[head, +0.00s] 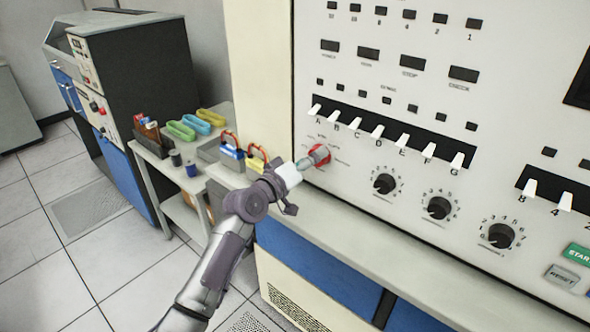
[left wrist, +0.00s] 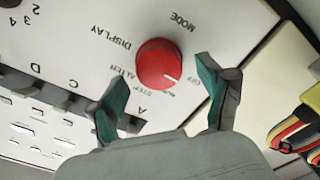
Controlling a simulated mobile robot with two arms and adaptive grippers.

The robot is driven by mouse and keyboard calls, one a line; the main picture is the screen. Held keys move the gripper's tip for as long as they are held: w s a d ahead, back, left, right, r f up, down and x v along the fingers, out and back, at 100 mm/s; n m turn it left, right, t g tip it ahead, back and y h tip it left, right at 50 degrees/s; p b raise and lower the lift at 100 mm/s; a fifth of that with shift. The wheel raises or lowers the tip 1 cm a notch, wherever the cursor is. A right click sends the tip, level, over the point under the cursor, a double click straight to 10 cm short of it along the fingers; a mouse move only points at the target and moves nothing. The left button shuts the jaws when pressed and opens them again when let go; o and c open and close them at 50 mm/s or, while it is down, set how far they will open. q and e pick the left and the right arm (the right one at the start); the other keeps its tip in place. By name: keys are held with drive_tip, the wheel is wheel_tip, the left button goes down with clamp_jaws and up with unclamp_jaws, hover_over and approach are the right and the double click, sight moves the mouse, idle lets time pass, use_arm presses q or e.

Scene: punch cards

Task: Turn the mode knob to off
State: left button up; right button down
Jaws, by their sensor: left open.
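The red mode knob (head: 321,153) is on the lower left of the cream panel (head: 350,60), beside the row of white lettered switches. In the left wrist view the red knob (left wrist: 159,62) is round, with the word MODE and several position labels around it. My left gripper (head: 304,163) is at the knob. Its open green-padded fingers (left wrist: 162,100) are on either side of the knob's near edge, with visible gaps. My right gripper is not in view.
Black dials (head: 384,184) sit to the right of the knob, above a grey ledge (head: 400,240). White switches (head: 378,131) run just above it. Left, a small table (head: 190,180) holds colored items. The tiled floor at left is clear.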

use_arm(q)
drive_tip(key=v, duration=1)
drive_tip(key=shift+s+a, duration=0.25)
